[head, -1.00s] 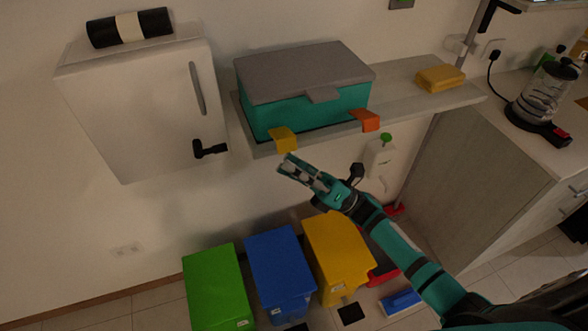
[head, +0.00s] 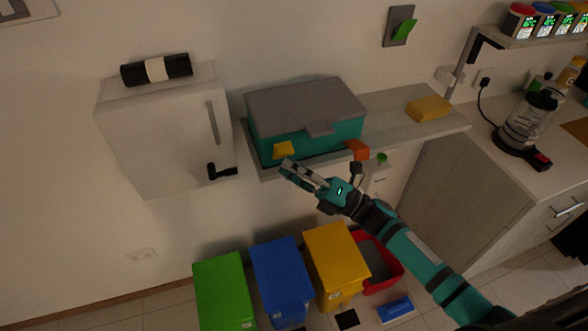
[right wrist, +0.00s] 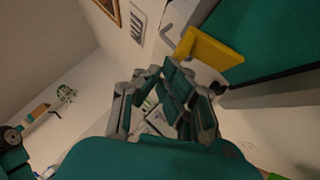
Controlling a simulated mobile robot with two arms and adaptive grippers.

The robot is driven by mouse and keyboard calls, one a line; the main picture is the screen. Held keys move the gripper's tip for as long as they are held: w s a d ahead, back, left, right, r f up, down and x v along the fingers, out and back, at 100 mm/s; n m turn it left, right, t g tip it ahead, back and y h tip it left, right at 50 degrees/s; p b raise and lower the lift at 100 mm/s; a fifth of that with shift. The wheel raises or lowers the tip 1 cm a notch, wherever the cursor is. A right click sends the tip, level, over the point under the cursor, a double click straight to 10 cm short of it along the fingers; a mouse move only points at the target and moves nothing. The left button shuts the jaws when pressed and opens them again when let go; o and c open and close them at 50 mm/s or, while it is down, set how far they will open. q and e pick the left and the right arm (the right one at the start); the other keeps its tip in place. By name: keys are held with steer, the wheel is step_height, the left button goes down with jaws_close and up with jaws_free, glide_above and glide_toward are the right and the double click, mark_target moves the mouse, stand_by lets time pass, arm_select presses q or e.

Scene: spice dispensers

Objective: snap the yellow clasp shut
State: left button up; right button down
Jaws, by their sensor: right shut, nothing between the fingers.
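The teal box (head: 290,146) with a grey lid (head: 300,101) sits on the wall shelf, lid down. The yellow clasp (head: 284,150) is at the left of its front, tilted up near the teal wall; I cannot tell whether it is latched. The orange clasp (head: 357,150) at the right sticks outward from the lower front. My right gripper (head: 287,168) is shut and empty, just below the yellow clasp. In the right wrist view the yellow clasp (right wrist: 212,50) is a flat plate beyond and right of the fingers (right wrist: 160,85). My left gripper is out of view.
A white cabinet (head: 160,135) with a black crank (head: 222,171) hangs left of the shelf. A yellow sponge-like block (head: 428,108) lies on the shelf's right part. Green, blue and yellow bins (head: 282,270) stand below.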

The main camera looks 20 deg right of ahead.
mark_target(289, 151)
steer(key=shift+w+a+r+m+h+p, duration=0.15)
steer(key=shift+w+r+m+h, duration=0.2)
steer(key=shift+w+r, duration=0.35)
steer(key=shift+w+d+r+m+h+p, duration=0.15)
steer(key=shift+w+r+m+h, duration=0.1)
steer(key=shift+w+r+m, duration=0.35)
steer(key=shift+a+r, duration=0.1)
steer(key=shift+r, duration=0.1)
